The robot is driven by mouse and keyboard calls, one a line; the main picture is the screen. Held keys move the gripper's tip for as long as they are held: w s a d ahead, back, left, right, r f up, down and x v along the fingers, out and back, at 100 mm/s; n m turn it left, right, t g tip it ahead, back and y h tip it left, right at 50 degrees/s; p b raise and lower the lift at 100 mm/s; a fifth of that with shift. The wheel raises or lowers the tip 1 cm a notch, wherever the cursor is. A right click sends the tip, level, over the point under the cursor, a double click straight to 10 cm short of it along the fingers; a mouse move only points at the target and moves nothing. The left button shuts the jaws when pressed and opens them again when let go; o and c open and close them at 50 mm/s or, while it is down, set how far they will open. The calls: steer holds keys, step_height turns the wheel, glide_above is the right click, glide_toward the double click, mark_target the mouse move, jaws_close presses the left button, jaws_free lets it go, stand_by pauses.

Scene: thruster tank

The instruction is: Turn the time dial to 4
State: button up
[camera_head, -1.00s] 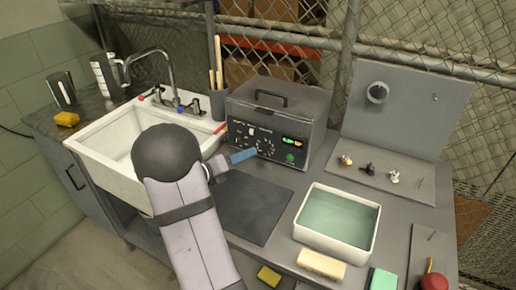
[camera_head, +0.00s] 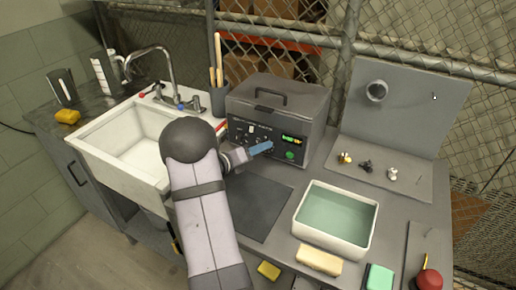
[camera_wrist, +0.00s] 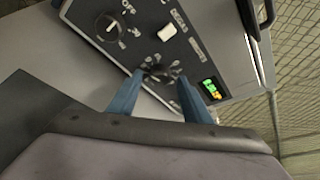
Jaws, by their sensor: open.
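The grey box-shaped unit (camera_head: 305,108) stands on the bench with its control panel facing me. In the wrist view, a dark round dial (camera_wrist: 160,73) with small marks around it lies between the tips of my gripper's blue fingers. My gripper (camera_wrist: 162,79) is open, one finger on each side of this dial; whether they touch it I cannot tell. In the head view my gripper (camera_head: 262,149) is close against the panel and covers part of it. A second dial (camera_wrist: 108,28), marked OFF, is at upper left. The dial's setting and the small labels are not readable.
The panel has a white switch (camera_wrist: 167,32), a lit display (camera_wrist: 211,89) and a green button (camera_head: 290,155). A dark mat (camera_head: 255,205) lies before the unit. A water-filled tub (camera_head: 336,222) stands at right, a white sink (camera_head: 128,145) at left.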

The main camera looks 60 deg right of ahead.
steer(key=c, duration=1.1)
steer(key=shift+o, duration=0.2)
steer(key=shift+f, duration=0.1)
steer(key=n+b, duration=0.1)
steer(key=n+g+b, duration=0.1)
steer(key=b, duration=0.1)
steer(key=shift+w+f+n+h, duration=0.2)
steer(key=shift+n+h, duration=0.1)
steer(key=shift+n, duration=0.1)
steer(key=shift+n+g+h+b, duration=0.5)
steer(key=shift+n+g+b, duration=0.3)
steer(key=shift+n+b, duration=0.75)
steer(key=shift+n, duration=0.25)
steer(key=o, duration=1.1)
steer(key=shift+c, duration=0.2)
